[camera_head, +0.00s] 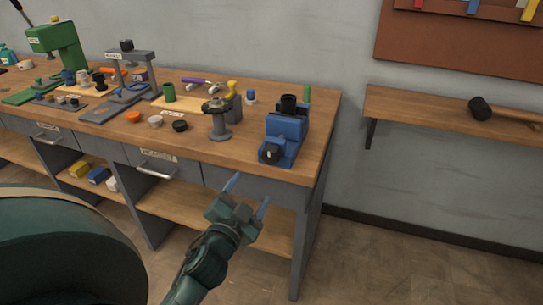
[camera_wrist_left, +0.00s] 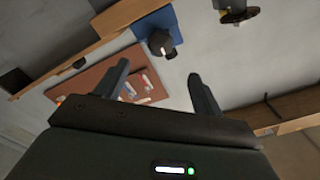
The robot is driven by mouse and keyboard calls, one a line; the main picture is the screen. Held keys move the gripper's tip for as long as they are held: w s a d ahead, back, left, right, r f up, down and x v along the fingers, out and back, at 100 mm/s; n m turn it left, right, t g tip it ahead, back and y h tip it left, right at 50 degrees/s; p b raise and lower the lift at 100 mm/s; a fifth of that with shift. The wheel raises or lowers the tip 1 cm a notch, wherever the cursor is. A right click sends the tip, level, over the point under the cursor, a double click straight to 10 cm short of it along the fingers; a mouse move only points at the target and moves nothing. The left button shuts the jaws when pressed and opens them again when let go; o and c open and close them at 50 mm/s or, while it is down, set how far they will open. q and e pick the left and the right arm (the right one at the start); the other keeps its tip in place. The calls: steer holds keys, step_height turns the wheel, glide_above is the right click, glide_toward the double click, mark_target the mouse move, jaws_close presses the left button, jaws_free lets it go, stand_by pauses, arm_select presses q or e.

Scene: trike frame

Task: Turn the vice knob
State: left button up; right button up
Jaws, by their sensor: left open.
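The blue vice (camera_head: 289,128) stands at the right end of the wooden workbench, near its front edge. Its black knob (camera_head: 271,154) faces the front. In the left wrist view the vice (camera_wrist_left: 150,20) is at the top, with the dark knob (camera_wrist_left: 160,43) beyond the gap between my fingers. My left gripper (camera_head: 248,194) is open and empty, in front of the bench edge, below and slightly left of the knob, apart from it. It also shows in the left wrist view (camera_wrist_left: 158,77), with both fingers spread. My right gripper is in neither view.
The workbench (camera_head: 320,112) has a grey round-topped stand (camera_head: 220,120) left of the vice, and several small parts and presses farther left. Drawers with handles (camera_head: 155,170) sit under the top. A wall shelf (camera_head: 420,108) with a mallet (camera_head: 480,108) is at right.

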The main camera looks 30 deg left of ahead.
mark_target(269, 159)
arm_select(q)
steer(key=w+a+n, duration=0.1)
steer(key=w+n, duration=0.1)
steer(key=w, duration=0.2)
steer(key=w+a+n, duration=0.1)
steer(key=w+n, duration=0.2)
steer(key=w, duration=0.1)
steer(key=w+a+n, duration=0.1)
steer(key=w+n, duration=0.1)
steer(key=w, duration=0.2)
steer(key=shift+w+n, duration=0.3)
steer(key=shift+w, duration=0.1)
steer(key=c, duration=1)
steer(key=shift+m+p, duration=0.35)
steer(key=shift+m, duration=0.05)
